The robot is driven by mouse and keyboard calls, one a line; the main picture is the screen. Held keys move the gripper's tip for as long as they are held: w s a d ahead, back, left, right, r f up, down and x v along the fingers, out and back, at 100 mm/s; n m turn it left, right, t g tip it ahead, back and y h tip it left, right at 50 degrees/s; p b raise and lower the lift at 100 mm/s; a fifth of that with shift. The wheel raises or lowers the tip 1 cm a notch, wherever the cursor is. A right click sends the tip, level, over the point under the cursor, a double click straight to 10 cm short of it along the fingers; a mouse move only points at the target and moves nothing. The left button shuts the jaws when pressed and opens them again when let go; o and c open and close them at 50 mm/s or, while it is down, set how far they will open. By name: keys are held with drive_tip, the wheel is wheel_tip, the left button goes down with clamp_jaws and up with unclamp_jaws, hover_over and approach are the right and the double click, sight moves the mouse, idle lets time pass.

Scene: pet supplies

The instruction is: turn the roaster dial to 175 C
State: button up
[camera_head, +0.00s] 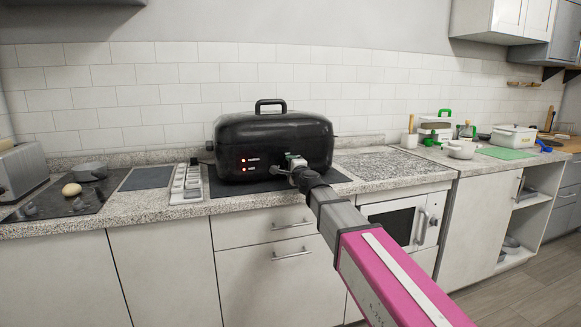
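The black roaster (272,130) stands on a dark mat on the counter, with its lid on and a handle on top. Two small red lights with white labels show on the left of its front. My gripper (287,167) is at the right part of the roaster's front, close to or touching it. The dial cannot be made out; my gripper covers that part of the front. The fingers are too small and too hidden to tell whether they are open, shut or holding the dial. No temperature marks can be read.
Left of the roaster are a cutlery tray (187,184), a dark board (147,178), and a cooktop (62,200) with a pan (90,171) and a round tan item (72,189).

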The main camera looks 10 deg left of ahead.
drive_tip(key=shift+s+f, duration=0.15)
drive_tip(key=shift+f, duration=0.05)
idle(0.3)
drive_tip(key=o, duration=0.9)
drive_tip(key=shift+r, duration=0.1)
drive_tip(key=v, duration=1)
drive_tip(key=shift+s+d, duration=0.2)
drive_tip(key=shift+s, duration=0.05)
